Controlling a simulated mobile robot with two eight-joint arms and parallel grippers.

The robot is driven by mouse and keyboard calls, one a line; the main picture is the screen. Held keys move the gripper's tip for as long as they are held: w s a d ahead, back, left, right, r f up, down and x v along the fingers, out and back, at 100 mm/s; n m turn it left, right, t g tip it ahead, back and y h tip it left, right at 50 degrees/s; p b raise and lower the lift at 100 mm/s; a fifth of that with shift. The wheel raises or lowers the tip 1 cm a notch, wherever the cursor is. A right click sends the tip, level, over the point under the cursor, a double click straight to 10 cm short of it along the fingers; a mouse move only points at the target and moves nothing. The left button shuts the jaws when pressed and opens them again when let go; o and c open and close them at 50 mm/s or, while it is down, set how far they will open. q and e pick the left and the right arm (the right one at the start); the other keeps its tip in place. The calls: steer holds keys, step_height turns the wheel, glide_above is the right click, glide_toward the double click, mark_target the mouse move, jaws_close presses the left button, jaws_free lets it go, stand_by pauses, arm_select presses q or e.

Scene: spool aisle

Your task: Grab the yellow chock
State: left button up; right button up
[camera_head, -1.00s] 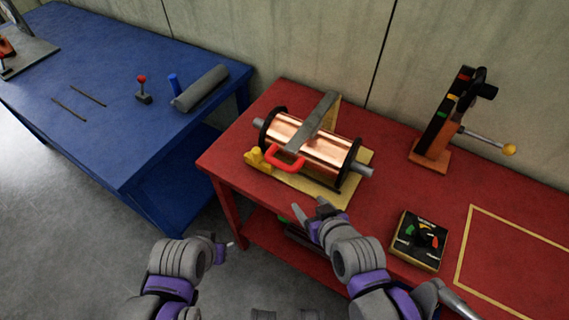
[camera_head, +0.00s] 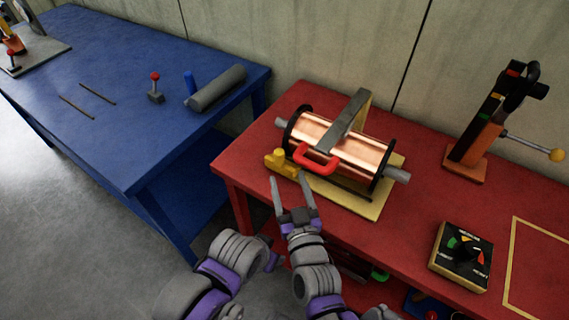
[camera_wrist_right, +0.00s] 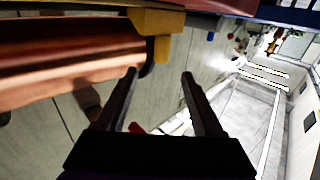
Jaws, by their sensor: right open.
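The yellow chock (camera_head: 279,163) sits at the left front end of the copper spool (camera_head: 338,148), on the red table (camera_head: 232,165). It also shows at the top of the right wrist view (camera_wrist_right: 157,20), beyond my fingertips. My right gripper (camera_head: 290,181) is open and empty, its two fingers pointing up toward the chock from just in front of it. In the right wrist view the fingers (camera_wrist_right: 160,76) stand apart with nothing between them. My left gripper (camera_head: 273,260) is low beside the right arm, small and partly hidden; I cannot tell its jaws.
A grey bar (camera_head: 349,119) crosses over the spool, and a red handle (camera_head: 316,160) is close right of the chock. A dial box (camera_head: 461,257) and an orange stand (camera_head: 468,158) are farther right. The blue table (camera_head: 110,130) is at left.

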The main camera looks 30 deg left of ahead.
mark_target(281, 158)
steer(key=x, duration=0.7)
steer(key=shift+a+b, duration=0.15)
steer(key=shift+b, duration=0.2)
steer(key=shift+s, duration=0.1)
jaws_close()
